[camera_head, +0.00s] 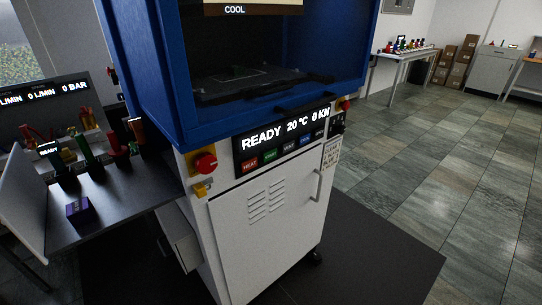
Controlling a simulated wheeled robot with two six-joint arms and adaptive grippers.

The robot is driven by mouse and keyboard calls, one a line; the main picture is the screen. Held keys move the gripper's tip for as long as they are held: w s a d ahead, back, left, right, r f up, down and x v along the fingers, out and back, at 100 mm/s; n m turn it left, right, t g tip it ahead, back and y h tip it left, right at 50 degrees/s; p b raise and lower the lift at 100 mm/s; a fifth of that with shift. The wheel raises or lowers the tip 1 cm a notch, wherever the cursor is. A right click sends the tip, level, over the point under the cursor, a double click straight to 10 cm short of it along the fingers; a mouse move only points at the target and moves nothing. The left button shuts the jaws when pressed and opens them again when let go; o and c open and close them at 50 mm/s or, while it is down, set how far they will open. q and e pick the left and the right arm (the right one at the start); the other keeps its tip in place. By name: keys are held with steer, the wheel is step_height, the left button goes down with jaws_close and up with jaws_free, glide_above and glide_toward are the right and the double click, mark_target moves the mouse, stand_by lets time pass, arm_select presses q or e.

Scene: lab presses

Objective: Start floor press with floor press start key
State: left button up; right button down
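The floor press (265,240), a blue and white cabinet machine, stands in the middle of the view. Its display (285,132) reads READY, 20 °C and 0 KN. Below the readout is a row of small coloured keys: a red one (250,165) marked HEAT, a green one (270,155), a grey one (289,146) that seems to read VENT, a blue one (305,140) and a dark one. The green key's label is too small to read surely. The blue upper housing has a dark open chamber, with COOL shown above. Neither of my grippers is in view.
A red knob (206,162) on a yellow plate sits left of the display. A dark bench (115,205) at left carries coloured-handled tools and a purple block (80,210). The tiled floor (430,180) at right is clear. A table, boxes and cabinet stand at the back right.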

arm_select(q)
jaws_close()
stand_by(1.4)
